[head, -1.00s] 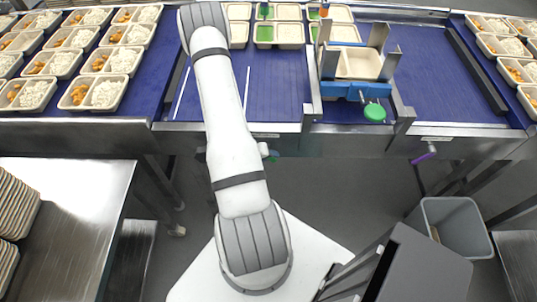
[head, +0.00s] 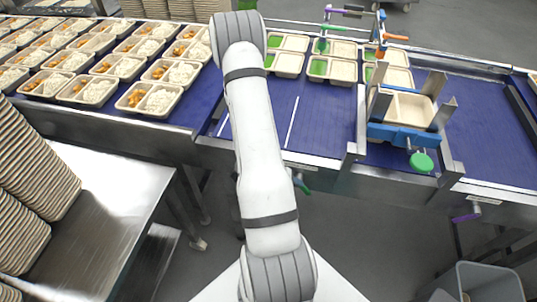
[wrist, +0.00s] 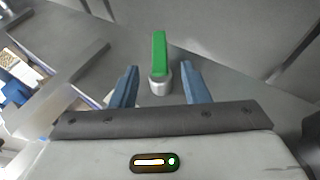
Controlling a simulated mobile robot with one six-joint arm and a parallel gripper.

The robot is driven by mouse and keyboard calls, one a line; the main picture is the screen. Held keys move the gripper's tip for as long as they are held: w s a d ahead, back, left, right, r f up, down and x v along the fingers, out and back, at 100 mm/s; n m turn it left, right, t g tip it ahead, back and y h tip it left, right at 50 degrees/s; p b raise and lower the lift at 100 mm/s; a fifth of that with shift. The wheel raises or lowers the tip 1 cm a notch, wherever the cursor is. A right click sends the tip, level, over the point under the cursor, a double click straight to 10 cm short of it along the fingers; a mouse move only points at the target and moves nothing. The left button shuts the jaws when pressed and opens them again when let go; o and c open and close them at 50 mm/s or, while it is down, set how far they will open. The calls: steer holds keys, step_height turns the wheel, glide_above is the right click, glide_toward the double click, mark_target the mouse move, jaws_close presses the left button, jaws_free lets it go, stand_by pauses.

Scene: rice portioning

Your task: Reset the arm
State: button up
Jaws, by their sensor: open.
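My gripper (wrist: 160,88) shows in the wrist view with its two blue fingers spread apart. It is open, and I see nothing held between the fingers. A green handle (wrist: 159,52) on a short grey cylinder stands upright beyond the fingers, in line with the gap; I cannot tell its distance. In the head view my white arm rises through the middle of the picture, and the gripper itself is not visible there.
A blue conveyor (head: 322,120) runs across the head view. Trays of rice and orange food (head: 150,98) crowd its left. Green-filled trays (head: 331,70) stand right of my arm. A metal fixture with a blue clamp (head: 403,135) holds a tray. Stacked trays (head: 30,190) sit at left; a grey bin (head: 490,282) stands lower right.

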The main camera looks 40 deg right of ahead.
steer(key=shift+w, duration=0.1)
steer(key=w+a+r+n+t+y, duration=0.4)
steer(key=w+a+r+t+y, duration=0.3)
steer(key=w+a+r, duration=0.95)
steer(key=s+a+r+n+y, duration=0.2)
steer(key=s+a+r+n, duration=0.4)
steer(key=a+r, duration=0.75)
steer(key=s+r+h+b, duration=0.1)
steer(key=s+r, duration=0.4)
steer(key=s, duration=0.4)
steer(key=shift+s+d+g, duration=0.15)
steer(key=shift+d+g, duration=0.15)
steer(key=shift+d, duration=0.15)
steer(key=shift+r, duration=0.1)
